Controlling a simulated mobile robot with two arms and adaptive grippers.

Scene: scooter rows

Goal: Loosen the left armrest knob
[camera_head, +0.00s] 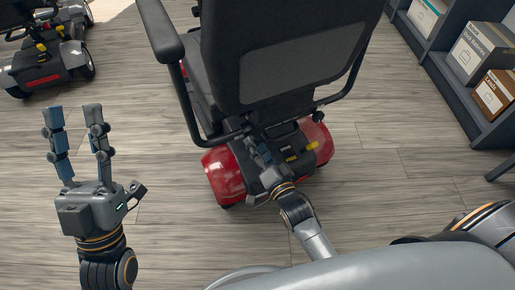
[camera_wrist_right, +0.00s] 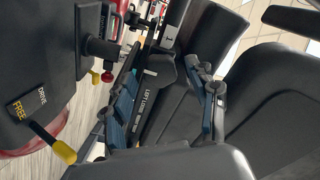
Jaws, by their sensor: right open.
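The red scooter's black seat (camera_head: 290,50) has its back towards me in the head view. Its left armrest (camera_head: 160,30) is at the left, with a bar curving down behind the seat. My right gripper (camera_head: 259,155) reaches in low behind the seat, above the red rear body (camera_head: 225,175). In the wrist view my right gripper (camera_wrist_right: 165,62) is open, its blue-padded fingers either side of a dark bar with a "LEFT LOOSEN" label (camera_wrist_right: 147,98). A dark knob-like part (camera_wrist_right: 100,48) shows left of the fingers; I cannot tell whether it is the armrest knob. My left gripper (camera_head: 73,112) is open and empty over the floor.
A yellow lever (camera_wrist_right: 60,150) sits by the FREE/DRIVE label, with a small red knob (camera_wrist_right: 107,76) nearby. Another scooter (camera_head: 45,60) stands at the upper left. A shelf with boxes (camera_head: 480,50) is at the right. Wooden floor is clear around my left gripper.

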